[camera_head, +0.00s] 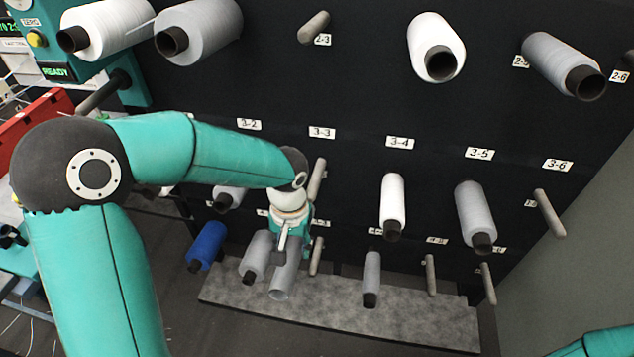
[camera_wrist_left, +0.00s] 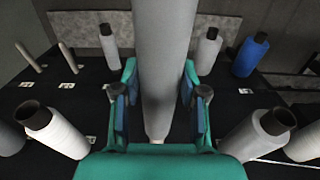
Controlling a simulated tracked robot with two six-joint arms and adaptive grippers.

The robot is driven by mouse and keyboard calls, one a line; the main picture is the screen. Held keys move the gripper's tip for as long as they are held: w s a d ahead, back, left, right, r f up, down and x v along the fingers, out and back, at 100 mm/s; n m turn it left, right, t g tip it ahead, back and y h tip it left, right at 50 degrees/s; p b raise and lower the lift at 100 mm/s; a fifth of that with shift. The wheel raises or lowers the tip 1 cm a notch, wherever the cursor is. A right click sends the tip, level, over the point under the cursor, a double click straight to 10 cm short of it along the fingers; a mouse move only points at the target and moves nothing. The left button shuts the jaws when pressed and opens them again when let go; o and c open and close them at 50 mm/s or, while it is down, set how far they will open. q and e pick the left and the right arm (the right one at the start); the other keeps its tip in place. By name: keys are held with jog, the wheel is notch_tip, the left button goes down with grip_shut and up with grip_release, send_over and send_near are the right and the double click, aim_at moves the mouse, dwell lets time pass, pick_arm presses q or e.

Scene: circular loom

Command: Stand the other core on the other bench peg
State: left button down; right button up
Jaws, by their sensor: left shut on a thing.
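A plain grey tube, the core (camera_head: 284,279), hangs below my left gripper (camera_head: 289,226) in front of the black rack, tilted, with no dark inner tube showing at its end. In the left wrist view the core (camera_wrist_left: 165,50) runs up between the two fingers of my left gripper (camera_wrist_left: 163,98), which is shut on it. No bench peg can be made out in either view. My right gripper is out of view; only a bit of my right arm shows at the lower right edge.
The black rack (camera_head: 345,105) carries white, grey and blue spools and bare pegs. A grey spool (camera_head: 257,256) is close left of the core, and a blue spool (camera_head: 206,246) is further left. A bare peg (camera_head: 316,256) is right of it. A grey slab (camera_head: 420,318) lies below.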

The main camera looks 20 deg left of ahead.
pick_arm(q)
jog(key=w+d+f+m, duration=0.2)
jog(key=w+d+f, duration=0.1)
jog(key=w+f, duration=0.3)
jog(key=shift+w+f+m, duration=0.15)
jog(key=shift+w+m, duration=0.15)
jog(key=shift+w, duration=0.1)
